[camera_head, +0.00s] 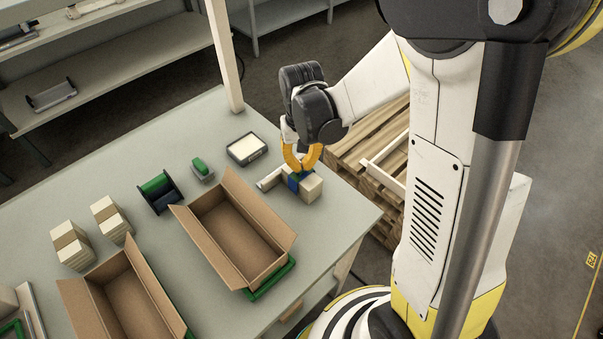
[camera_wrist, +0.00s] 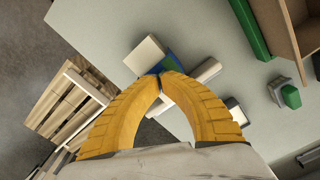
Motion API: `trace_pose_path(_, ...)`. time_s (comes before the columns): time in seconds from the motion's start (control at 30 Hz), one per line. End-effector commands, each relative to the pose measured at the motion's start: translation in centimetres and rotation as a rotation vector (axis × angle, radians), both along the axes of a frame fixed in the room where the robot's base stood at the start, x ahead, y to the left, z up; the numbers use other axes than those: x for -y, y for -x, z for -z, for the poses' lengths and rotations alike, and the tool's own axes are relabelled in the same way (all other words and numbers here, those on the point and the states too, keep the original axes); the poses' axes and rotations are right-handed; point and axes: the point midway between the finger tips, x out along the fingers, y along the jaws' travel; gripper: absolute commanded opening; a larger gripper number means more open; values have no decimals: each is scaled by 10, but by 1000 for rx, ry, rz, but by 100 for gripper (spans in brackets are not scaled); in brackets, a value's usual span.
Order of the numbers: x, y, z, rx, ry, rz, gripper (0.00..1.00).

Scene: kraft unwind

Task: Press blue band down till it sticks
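The blue band (camera_head: 293,183) lies across a pale block (camera_head: 312,188) near the right corner of the table. In the wrist view the band (camera_wrist: 174,61) is partly hidden behind my fingertips, and the block (camera_wrist: 146,55) shows beside it. A small green patch shows by the band. My gripper (camera_head: 300,173) points down over the band with its yellow fingers curved together. In the wrist view the tips of my gripper (camera_wrist: 160,74) meet, with nothing clearly held between them. I cannot tell whether they touch the band.
A pale roll or bar (camera_head: 270,179) lies beside the block. An open cardboard box (camera_head: 238,231) stands to the left, near a grey-rimmed tray (camera_head: 247,149), a green-handled tool (camera_head: 202,168) and a green reel (camera_head: 160,191). A wooden pallet (camera_head: 372,150) stands beyond the table edge.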

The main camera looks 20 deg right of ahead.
Motion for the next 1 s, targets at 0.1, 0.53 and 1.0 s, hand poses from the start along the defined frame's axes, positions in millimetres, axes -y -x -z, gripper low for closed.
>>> trace_pose_path(0.1,0,0,-7,0,0,0,0)
trace_pose_path(0.53,0,0,-46,0,0,0,0)
trace_pose_path(1.0,0,0,-70,0,0,0,0)
